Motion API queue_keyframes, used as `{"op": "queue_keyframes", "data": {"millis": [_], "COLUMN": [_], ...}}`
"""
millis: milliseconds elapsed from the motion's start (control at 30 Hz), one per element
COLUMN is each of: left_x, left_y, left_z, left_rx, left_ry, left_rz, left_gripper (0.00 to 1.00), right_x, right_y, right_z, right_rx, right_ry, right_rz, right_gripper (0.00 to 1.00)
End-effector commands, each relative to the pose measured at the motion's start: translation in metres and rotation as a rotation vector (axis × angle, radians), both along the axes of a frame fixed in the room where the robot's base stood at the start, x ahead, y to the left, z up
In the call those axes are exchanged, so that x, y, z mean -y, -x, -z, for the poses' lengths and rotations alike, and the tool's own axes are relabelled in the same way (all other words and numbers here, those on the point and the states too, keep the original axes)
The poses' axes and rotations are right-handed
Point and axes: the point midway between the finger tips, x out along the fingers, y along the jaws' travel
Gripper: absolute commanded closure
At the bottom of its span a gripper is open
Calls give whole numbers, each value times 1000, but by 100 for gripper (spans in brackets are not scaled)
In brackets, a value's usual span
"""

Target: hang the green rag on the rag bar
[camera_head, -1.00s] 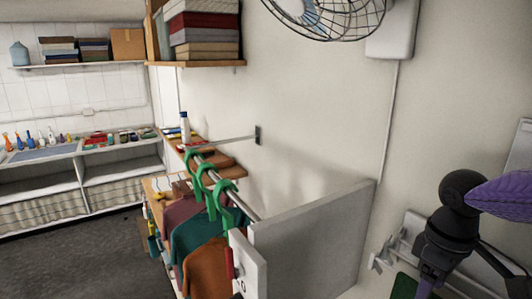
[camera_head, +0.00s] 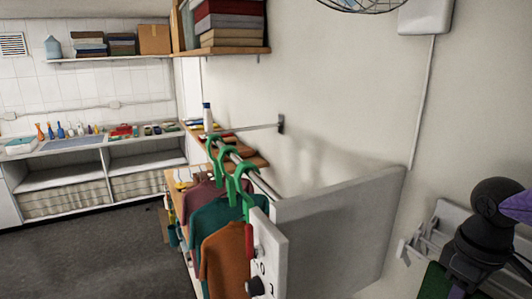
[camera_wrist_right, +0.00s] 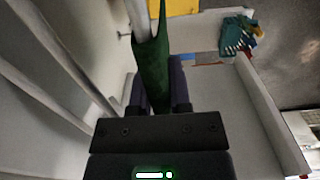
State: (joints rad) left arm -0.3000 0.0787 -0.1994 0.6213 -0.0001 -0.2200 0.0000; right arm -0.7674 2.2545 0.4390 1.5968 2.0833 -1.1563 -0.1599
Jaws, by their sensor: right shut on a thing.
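The green rag (camera_wrist_right: 153,65) hangs between the two dark fingers of my right gripper (camera_wrist_right: 160,85) in the right wrist view; the gripper is shut on it. In the head view, a small part of the green rag (camera_head: 434,281) shows at the lower right edge, below my right arm, which hides much of that area. A white rack with bars (camera_head: 450,222) is on the wall beside that arm; I cannot tell whether it is the rag bar. The rag appears apart from its bars. My left gripper is out of view.
A grey partition (camera_head: 340,230) stands left of my right arm. Beyond it, shirts (camera_head: 222,262) hang on green hangers from a metal rail. A thin bar (camera_head: 250,127) sticks out from the wall. Shelves line the back wall. The dark floor (camera_head: 90,260) at left is clear.

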Motion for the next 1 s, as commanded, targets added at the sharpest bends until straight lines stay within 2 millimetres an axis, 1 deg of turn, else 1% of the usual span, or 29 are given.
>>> {"op": "queue_keyframes", "data": {"millis": [167,267,1000], "left_x": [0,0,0], "left_y": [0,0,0], "left_z": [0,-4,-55], "left_rx": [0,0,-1], "left_ry": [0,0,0], "left_rz": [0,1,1], "left_gripper": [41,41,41], "right_x": [0,0,0], "right_y": [0,0,0], "right_z": [0,-4,-57], "right_rx": [0,0,0], "right_ry": [0,0,0], "right_rz": [0,0,0], "right_gripper": [100,100,100]}}
